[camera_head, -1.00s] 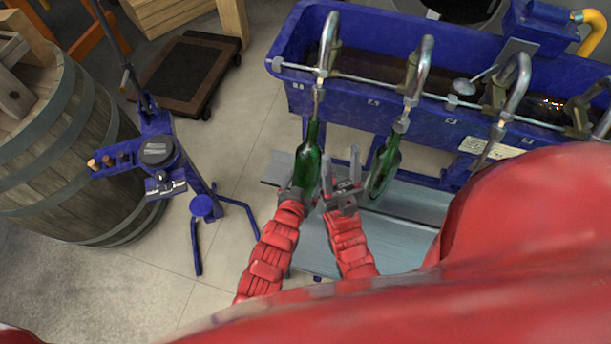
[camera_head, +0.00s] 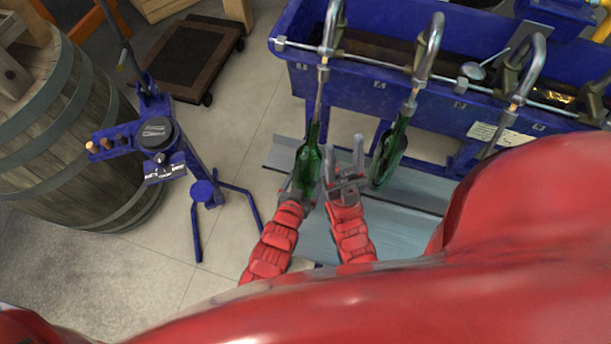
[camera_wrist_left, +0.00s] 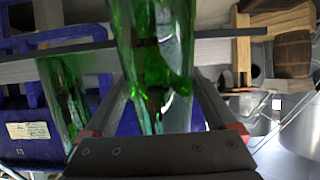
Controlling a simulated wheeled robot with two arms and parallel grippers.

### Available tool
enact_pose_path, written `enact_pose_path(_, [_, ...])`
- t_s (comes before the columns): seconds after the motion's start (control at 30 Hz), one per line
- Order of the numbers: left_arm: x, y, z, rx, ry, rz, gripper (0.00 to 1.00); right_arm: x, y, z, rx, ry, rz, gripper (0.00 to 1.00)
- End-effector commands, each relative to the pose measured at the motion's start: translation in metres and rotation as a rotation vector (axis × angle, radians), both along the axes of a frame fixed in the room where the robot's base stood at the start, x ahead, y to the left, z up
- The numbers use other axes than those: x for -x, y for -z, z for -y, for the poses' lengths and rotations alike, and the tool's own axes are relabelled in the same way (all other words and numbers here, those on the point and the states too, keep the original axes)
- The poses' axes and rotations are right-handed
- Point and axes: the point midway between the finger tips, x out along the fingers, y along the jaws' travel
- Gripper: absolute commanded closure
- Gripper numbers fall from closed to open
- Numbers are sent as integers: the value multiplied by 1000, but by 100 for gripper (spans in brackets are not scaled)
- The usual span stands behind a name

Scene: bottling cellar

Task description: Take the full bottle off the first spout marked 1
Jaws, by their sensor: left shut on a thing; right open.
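A green bottle (camera_head: 308,165) hangs upright below the first spout (camera_head: 320,85), its mouth around or just under the spout's lower end. My left gripper (camera_head: 297,186) is shut on this bottle; the left wrist view also shows the bottle (camera_wrist_left: 155,60) between the fingers. My right gripper (camera_head: 346,165) is open and empty, just right of the bottle, fingers pointing up. A second green bottle (camera_head: 388,158) stands tilted under the second spout (camera_head: 413,90); it also shows in the left wrist view (camera_wrist_left: 65,100). The fill level is hard to tell.
The blue filler trough (camera_head: 380,90) carries several spouts along a rail. A grey metal shelf (camera_head: 405,190) lies under the bottles. A blue corking stand (camera_head: 158,140) and a wooden barrel (camera_head: 60,140) stand at the left. Floor between stand and filler is clear.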

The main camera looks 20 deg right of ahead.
Motion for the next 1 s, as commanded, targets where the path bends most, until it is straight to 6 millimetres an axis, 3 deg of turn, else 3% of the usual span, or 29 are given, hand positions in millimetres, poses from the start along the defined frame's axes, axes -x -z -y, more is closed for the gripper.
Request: enact_pose_path(1.0, [18,47,-12,8,-1,8,100,0,24,0,0,0,0,50])
